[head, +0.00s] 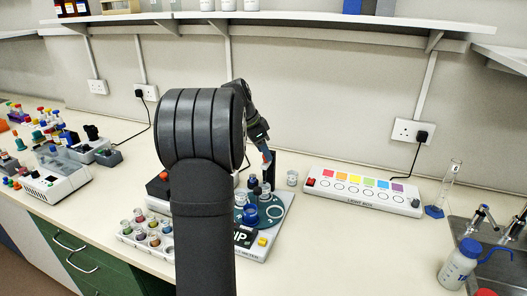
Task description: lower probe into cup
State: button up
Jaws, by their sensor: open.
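My gripper (264,152) is small and far off, pointing down over the instrument on the bench. Its fingers are hard to make out. A dark upright post (272,168) stands just below and beside it. Which part is the probe, I cannot tell for sure; a dark piece stands over the turntable near the post. A blue cup (250,213) sits on the teal round plate (274,212) of the grey instrument, below my gripper. My arm hides the instrument's left part.
A rack of small colored pots (144,232) stands left of my arm. The light box (362,190) lies to the right. A cylinder (447,185) and a wash bottle (460,264) stand farther right, by the sink. A small clear cup (292,178) stands behind the instrument.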

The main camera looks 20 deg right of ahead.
aim_at(263, 163)
jog(key=shift+d+f, duration=0.15)
jog(key=shift+f, duration=0.25)
grip_shut()
jog(key=shift+f, duration=2.8)
grip_release()
